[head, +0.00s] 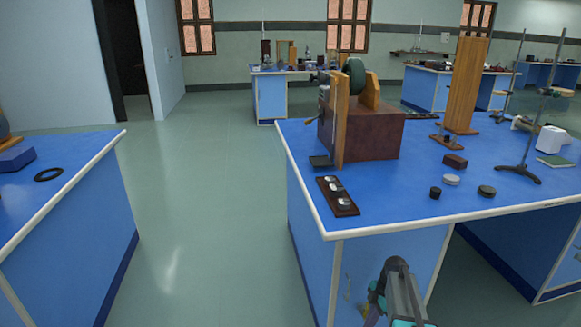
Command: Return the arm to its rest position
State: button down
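Part of my arm, with grey links, teal caps and a dark rounded joint, shows at the bottom edge, right of centre. It is in front of the near side of the right blue bench (400,218), below the level of its top. The fingers of my gripper cannot be made out in this view, and nothing held is visible.
The right bench bears a brown box apparatus (375,135), a dark slide tray (338,196), small discs (487,191) and a retort stand (518,172). A left bench (75,195) holds a black ring (48,174). Clear floor (205,190) lies between them.

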jog(key=s+a+f+m+g+h, duration=0.1)
jog(key=s+a+f+m, duration=0.35)
jog(key=s, duration=0.75)
jog(key=s+a+f+m+g+h, duration=0.1)
jog(key=s+a+f+m, duration=0.1)
jog(key=s+f+m, duration=0.75)
jog(key=s+a+f+m+h, duration=0.1)
jog(key=s+a+f+m, duration=0.25)
jog(key=s, duration=0.95)
notch_tip(320, 180, up, 14)
jog(key=s+a+m+g+p, duration=0.1)
jog(key=s+p, duration=0.1)
jog(key=p, duration=1)
jog(key=shift+p, duration=0.4)
jog(key=shift+r, duration=0.1)
